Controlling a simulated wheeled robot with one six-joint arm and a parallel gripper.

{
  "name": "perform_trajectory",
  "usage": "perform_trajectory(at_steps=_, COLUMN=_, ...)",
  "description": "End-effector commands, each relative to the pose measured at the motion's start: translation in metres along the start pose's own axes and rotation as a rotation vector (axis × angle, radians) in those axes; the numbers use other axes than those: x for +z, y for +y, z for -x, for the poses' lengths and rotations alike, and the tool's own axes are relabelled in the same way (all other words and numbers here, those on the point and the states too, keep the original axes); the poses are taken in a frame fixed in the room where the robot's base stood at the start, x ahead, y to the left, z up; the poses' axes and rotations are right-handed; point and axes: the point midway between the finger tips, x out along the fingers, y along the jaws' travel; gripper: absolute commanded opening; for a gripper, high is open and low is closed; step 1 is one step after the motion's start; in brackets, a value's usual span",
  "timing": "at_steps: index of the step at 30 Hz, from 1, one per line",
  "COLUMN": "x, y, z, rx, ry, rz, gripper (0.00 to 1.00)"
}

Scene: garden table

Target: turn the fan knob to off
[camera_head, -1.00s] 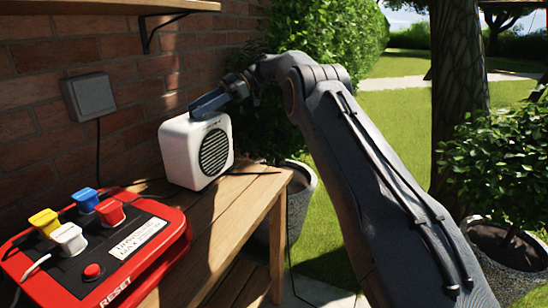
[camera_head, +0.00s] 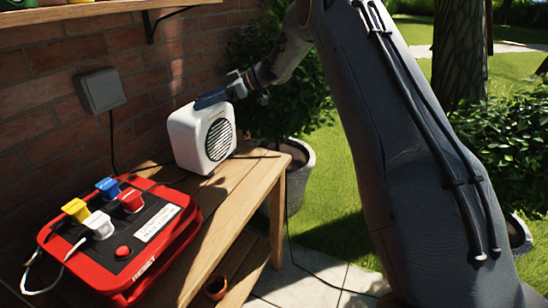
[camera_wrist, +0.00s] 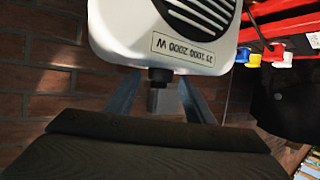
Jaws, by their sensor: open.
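The white fan (camera_head: 185,138) with a round dark grille stands on the wooden table against the brick wall. In the wrist view the fan (camera_wrist: 115,35) appears upside down, with a printed label reading 25 1000 2000 W. A dark knob (camera_wrist: 159,77) sticks out of its top face beside the label. My gripper (camera_head: 212,98) is at the top of the fan. In the wrist view my gripper (camera_wrist: 158,92) is open, one finger on each side of the knob, with gaps visible. The knob's pointer and setting cannot be read. The head view does not show the knob clearly.
A red power strip (camera_head: 190,222) with several coloured plugs and a reset button lies at the table's near left. A grey wall box (camera_head: 101,90) with a cable is on the brick wall. A shelf (camera_head: 90,12) runs above. A planter (camera_head: 300,175) stands behind the table.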

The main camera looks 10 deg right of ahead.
Motion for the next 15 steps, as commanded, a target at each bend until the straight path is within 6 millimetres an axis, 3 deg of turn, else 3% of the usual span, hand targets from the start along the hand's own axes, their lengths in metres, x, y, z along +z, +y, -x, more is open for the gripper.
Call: perform_trajectory(at_steps=15, x=0.0024, y=-0.0058, z=-0.0032, rx=0.318, ry=-0.002, rz=-0.13, gripper=0.49)
